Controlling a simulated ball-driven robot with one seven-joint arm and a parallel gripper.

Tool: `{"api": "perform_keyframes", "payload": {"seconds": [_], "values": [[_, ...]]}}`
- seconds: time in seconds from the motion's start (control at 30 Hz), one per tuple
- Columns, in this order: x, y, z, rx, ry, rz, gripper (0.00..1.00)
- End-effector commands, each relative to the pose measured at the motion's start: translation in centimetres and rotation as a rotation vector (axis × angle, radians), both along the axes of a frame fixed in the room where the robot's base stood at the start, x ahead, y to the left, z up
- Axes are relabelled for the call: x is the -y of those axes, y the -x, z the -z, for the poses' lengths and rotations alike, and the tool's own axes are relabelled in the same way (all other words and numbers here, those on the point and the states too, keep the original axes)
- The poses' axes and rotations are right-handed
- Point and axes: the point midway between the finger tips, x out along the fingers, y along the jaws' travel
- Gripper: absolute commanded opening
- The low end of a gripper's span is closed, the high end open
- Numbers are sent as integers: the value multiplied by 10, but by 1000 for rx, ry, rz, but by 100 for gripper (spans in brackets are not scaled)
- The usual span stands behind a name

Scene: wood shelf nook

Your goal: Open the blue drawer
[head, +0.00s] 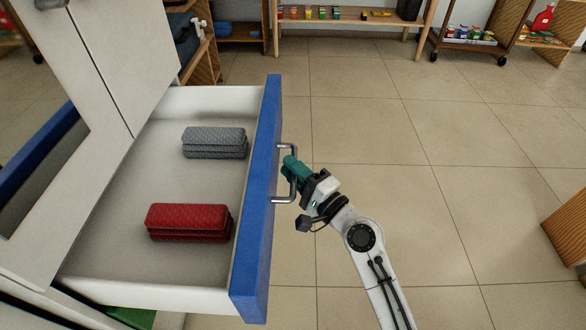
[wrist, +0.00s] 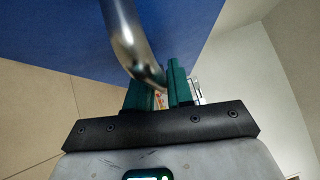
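The blue drawer (head: 256,200) stands pulled well out of the white cabinet, with its inside exposed. Its blue front also fills the upper part of the wrist view (wrist: 60,35). A metal bar handle (head: 283,200) is on the front; it also shows in the wrist view (wrist: 125,35). My gripper (head: 290,165) is at the middle of the handle. In the wrist view its two green fingers (wrist: 160,88) are close together with the handle bar between them. The exact contact is partly hidden.
A grey case (head: 214,142) and a red case (head: 188,223) lie inside the drawer. The white cabinet (head: 60,200) is at the left. Tiled floor (head: 420,140) to the right is clear. A wooden bench (head: 350,22) stands at the back, and a wooden piece (head: 568,228) at the right edge.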

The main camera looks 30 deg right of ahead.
Motion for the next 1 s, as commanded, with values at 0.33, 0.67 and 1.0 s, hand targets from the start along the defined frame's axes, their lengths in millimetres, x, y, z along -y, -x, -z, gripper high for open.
{"api": "perform_keyframes", "payload": {"seconds": [0.33,0.67,1.0], "values": [[0,0,0,0,0,0,39],[5,26,5,-3,-1,3,39],[16,86,14,-2,-1,1,39]]}}
